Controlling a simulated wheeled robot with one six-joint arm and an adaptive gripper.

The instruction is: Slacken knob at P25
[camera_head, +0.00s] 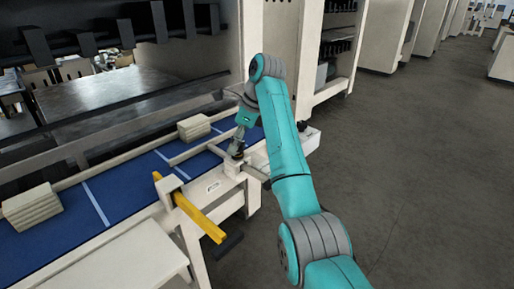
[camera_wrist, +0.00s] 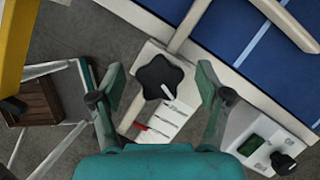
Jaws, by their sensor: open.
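A black star-shaped knob (camera_wrist: 158,76) sits on a white block (camera_wrist: 150,122) with a printed scale and a small red mark. A short white line shows at the knob's lower right edge. In the head view the white block (camera_head: 232,170) is at the conveyor's front rail, with the knob mostly hidden by my gripper. My gripper (camera_wrist: 161,74) is open, one finger on each side of the knob in the wrist view, with gaps visible between. In the head view my gripper (camera_head: 238,148) is just above the block. No P25 marking is readable.
A yellow bar (camera_head: 199,217) juts from the rail to the left. Stacked pale blocks (camera_head: 32,207) lie on the blue belt (camera_head: 118,188). A white box (camera_wrist: 240,125) with a green display and another black knob (camera_wrist: 283,162) is at right. The floor at right is clear.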

